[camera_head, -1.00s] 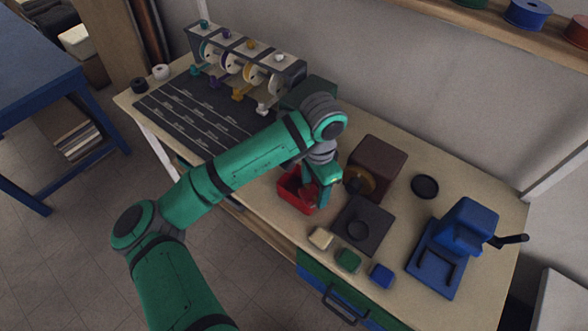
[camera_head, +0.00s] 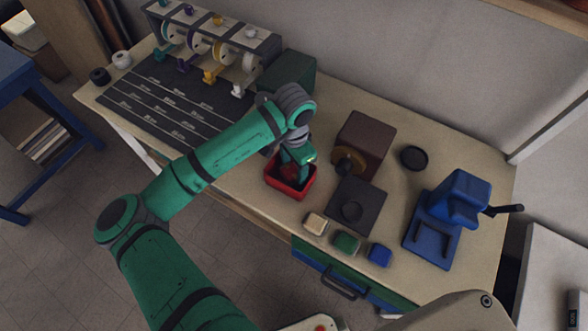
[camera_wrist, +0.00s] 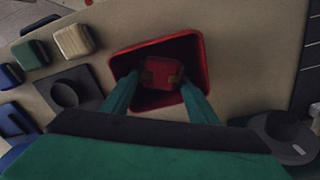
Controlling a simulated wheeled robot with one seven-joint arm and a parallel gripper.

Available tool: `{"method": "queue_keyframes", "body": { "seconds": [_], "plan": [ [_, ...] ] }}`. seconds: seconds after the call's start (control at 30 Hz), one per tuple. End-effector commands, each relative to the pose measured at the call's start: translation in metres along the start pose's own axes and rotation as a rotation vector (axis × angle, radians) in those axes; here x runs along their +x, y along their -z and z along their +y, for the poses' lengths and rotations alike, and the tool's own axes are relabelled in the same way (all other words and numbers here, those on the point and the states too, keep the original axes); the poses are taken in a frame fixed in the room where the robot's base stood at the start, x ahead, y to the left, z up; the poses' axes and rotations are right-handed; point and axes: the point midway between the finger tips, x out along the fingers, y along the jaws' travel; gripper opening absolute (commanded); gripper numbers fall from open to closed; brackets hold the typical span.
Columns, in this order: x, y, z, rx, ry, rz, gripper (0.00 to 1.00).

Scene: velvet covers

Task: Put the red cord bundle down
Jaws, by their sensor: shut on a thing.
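My gripper (camera_wrist: 161,80) is shut on the red cord bundle (camera_wrist: 160,72), which sits between the fingertips in the wrist view. The bundle is over or inside an open red bin (camera_wrist: 197,52) with a dark interior; I cannot tell whether it touches the bin's floor. In the head view the red bin (camera_head: 306,190) stands on the workbench near its front edge, and my gripper reaches down into its opening. The bundle is mostly hidden by my gripper there.
Right of the bin are a dark plate with a round boss (camera_head: 366,212), a brown box (camera_head: 362,142) and a blue press (camera_head: 452,212). Beige, green and blue blocks (camera_head: 347,243) line the front edge. A spool rack (camera_head: 215,38) stands at the back left.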

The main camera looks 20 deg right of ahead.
Motion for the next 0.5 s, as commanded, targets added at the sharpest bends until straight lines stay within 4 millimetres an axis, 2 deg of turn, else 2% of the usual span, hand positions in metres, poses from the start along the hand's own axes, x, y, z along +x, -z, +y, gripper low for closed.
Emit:
{"method": "queue_keyframes", "body": {
  "seconds": [0.17, 0.5],
  "plan": [
    [0.023, 0.0, 0.0, 0.0, -0.001, -0.002, 0.33],
    [0.026, 0.001, 0.001, 0.002, -0.001, 0.0, 0.33]
  ]
}}
